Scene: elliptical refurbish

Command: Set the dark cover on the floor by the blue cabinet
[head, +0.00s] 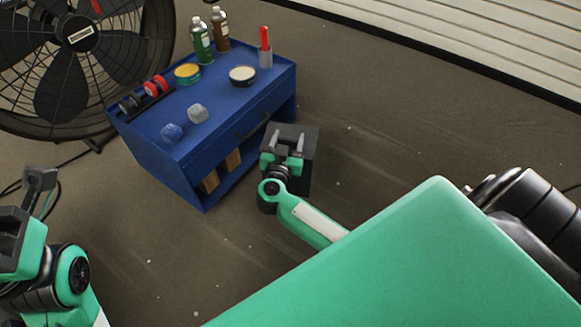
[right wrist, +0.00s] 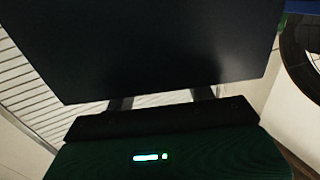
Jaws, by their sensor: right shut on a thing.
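My right gripper (head: 288,146) is shut on the dark cover (head: 309,150), a flat, dark, squarish panel, just right of the blue cabinet's open front. In the right wrist view the cover (right wrist: 160,50) fills most of the upper picture, with the two fingers at its lower edge. The blue cabinet (head: 190,150) stands on the floor (head: 400,130), which is brown-grey. I cannot tell the gap between cover and floor. My left gripper (head: 28,205) is at the left edge, away from the cabinet; its jaw opening is unclear.
A large black fan (head: 75,60) stands behind left. A ribbed shutter (head: 480,40) runs along the back right. Floor right of the cabinet is clear.

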